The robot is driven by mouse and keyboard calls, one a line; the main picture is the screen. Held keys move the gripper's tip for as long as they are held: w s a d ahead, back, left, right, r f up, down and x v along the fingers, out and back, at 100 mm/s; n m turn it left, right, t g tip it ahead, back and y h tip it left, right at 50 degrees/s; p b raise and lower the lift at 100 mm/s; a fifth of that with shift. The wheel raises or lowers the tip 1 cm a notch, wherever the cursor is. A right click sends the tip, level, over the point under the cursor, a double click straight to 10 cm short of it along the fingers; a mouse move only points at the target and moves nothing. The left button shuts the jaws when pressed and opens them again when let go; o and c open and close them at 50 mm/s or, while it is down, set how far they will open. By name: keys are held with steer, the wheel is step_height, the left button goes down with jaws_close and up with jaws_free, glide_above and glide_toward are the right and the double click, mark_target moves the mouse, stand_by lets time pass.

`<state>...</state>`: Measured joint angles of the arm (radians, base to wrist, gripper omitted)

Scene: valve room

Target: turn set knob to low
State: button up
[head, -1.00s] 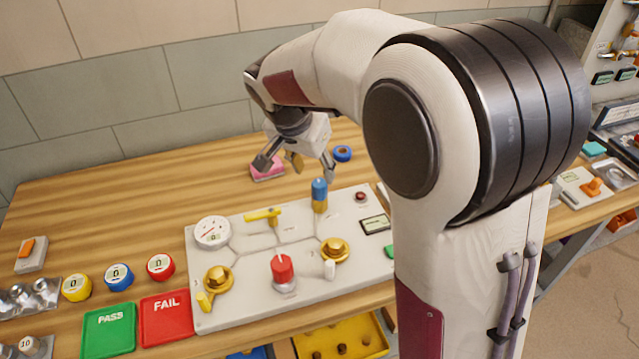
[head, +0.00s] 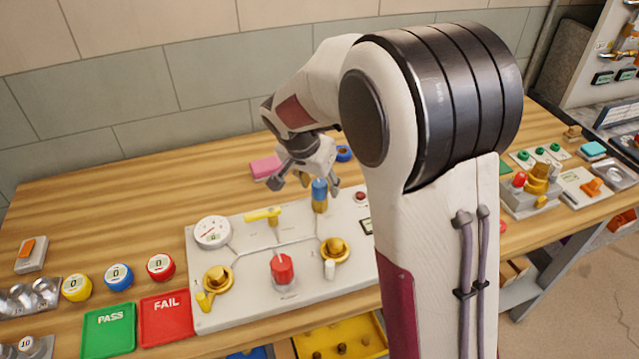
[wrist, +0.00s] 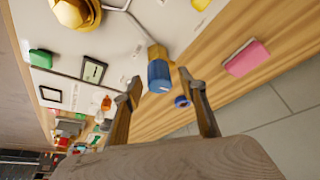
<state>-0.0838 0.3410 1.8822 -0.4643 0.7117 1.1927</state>
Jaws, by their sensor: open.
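A red knob (head: 283,269) with a pale pointer line stands on the front middle of the white valve panel (head: 240,310). It appears to be the set knob; its scale lettering is too small to read. My gripper (head: 306,186) is open and empty above the panel's back edge, well behind the red knob. A blue-topped brass fitting (head: 320,194) stands close by the gripper. In the wrist view this fitting (wrist: 158,75) shows just beyond and between the open fingers (wrist: 156,88). The red knob is not identifiable in the wrist view.
The panel also carries a gauge (head: 212,232), a yellow lever (head: 263,214) and two brass valves (head: 217,279) (head: 335,250). A pink block (head: 265,167) and blue ring (head: 344,154) lie behind it. My arm hides the panel's right end.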

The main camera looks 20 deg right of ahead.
steer(key=shift+f, duration=0.3)
steer(key=shift+c, duration=0.3)
steer(key=c, duration=1)
steer(key=shift+c, duration=0.2)
